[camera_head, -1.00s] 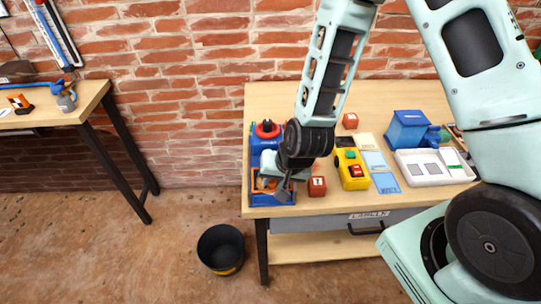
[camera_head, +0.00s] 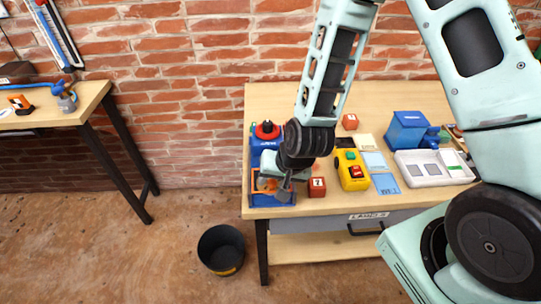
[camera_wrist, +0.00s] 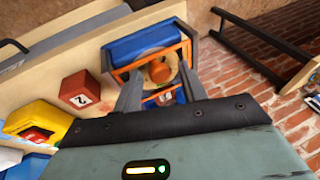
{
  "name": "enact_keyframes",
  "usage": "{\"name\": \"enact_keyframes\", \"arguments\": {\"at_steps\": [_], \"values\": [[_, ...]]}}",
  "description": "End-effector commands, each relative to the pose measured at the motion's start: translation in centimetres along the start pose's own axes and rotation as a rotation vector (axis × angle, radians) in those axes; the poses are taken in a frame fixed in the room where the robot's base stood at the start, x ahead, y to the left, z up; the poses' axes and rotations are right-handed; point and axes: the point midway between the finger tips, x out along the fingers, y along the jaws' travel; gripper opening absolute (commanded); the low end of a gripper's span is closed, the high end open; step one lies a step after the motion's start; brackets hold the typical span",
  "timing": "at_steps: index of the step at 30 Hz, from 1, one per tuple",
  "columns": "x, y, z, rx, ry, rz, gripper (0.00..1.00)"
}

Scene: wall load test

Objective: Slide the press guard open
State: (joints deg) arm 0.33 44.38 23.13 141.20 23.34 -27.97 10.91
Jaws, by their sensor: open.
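The blue press (camera_head: 257,149) with a red knob (camera_head: 267,130) on top stands at the left end of the workbench. In the wrist view its blue body (camera_wrist: 140,42) carries an orange-framed guard (camera_wrist: 128,74) with a see-through panel. A rounded orange part (camera_wrist: 160,70) shows at the guard, between my fingers in the picture. My gripper (camera_wrist: 160,78) is open, its two grey fingers reaching toward the guard. I cannot tell whether they touch it. In the head view my gripper (camera_head: 285,180) hides much of the press front.
A red block marked with a number (camera_head: 317,187) and a yellow device (camera_head: 352,170) stand just right of the press. Farther right are blue cards (camera_head: 385,183), a white tray (camera_head: 432,182) and a blue box (camera_head: 406,130). A black bucket (camera_head: 221,249) is on the floor.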

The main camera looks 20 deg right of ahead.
Motion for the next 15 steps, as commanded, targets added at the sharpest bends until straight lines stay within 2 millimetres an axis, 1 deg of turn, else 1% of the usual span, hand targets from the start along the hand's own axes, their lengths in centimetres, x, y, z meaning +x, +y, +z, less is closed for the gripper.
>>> {"name": "enact_keyframes", "arguments": {"at_steps": [1, 3, 15], "values": [[-0.6, -0.2, -0.2, -0.001, 0.001, -0.001, 0.42], [-1.2, -0.4, -0.4, -0.001, 0.001, -0.001, 0.42], [-4.0, -1.3, -1.1, -0.002, 0.001, -0.002, 0.42]]}}
